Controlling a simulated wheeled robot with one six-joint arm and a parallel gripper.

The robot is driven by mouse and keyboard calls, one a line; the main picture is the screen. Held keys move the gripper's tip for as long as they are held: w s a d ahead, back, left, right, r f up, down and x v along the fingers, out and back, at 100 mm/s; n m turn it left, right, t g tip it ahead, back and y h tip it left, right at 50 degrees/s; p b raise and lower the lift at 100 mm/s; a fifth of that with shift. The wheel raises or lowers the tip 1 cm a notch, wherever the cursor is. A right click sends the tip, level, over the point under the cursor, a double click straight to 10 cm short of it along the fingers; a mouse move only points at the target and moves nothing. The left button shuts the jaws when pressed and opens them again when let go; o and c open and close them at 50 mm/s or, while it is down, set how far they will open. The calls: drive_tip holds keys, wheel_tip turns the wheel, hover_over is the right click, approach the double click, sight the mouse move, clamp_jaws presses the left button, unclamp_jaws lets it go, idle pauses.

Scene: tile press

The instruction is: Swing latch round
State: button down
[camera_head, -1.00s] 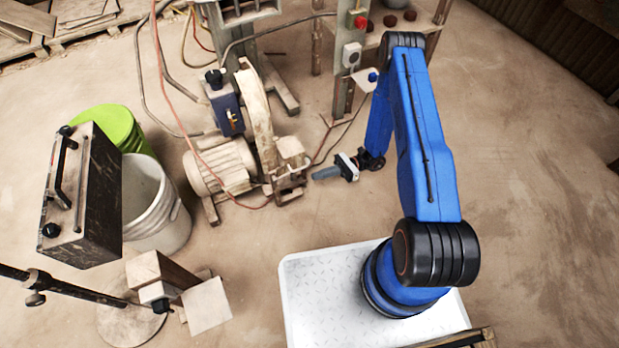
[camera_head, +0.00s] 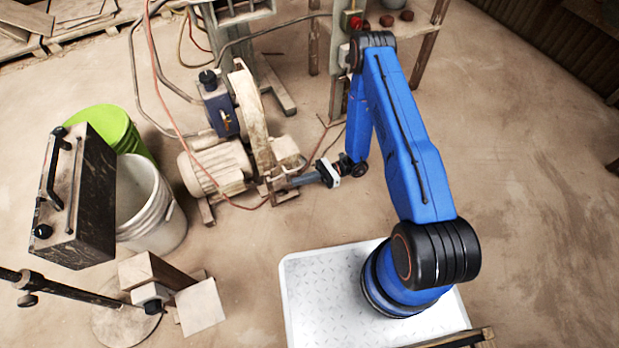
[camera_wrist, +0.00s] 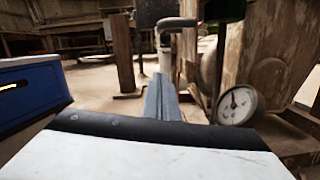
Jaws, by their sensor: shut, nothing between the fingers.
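My gripper (camera_head: 291,182) is shut and empty, at the lower right end of the dusty press machine (camera_head: 250,122). In the head view its tips reach the machine's edge; I cannot tell whether they touch. In the wrist view the grey closed fingers (camera_wrist: 160,92) point forward at a pale upright post (camera_wrist: 164,62). A dark bent handle (camera_wrist: 180,22) stands out to the right from the post's top. It may be the latch, but I cannot tell for sure. The fingers hide the post's lower part.
A round gauge (camera_wrist: 235,106) is close on the right of the fingers. A pale motor (camera_head: 215,168) is on the machine's left. A white bucket (camera_head: 150,225), a green bucket (camera_head: 118,128) and a dark case (camera_head: 88,195) stand further left. Cables cross the floor. Floor at right is clear.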

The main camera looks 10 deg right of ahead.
drive_tip(key=shift+a+r, duration=0.7)
drive_tip(key=shift+r, duration=0.35)
drive_tip(key=shift+a+r, duration=0.7)
drive_tip(key=shift+r, duration=0.3)
drive_tip(key=shift+w, duration=0.1)
drive_tip(key=shift+d+r+h, duration=0.1)
drive_tip(key=shift+r+h, duration=0.5)
drive_tip(key=shift+h, duration=0.1)
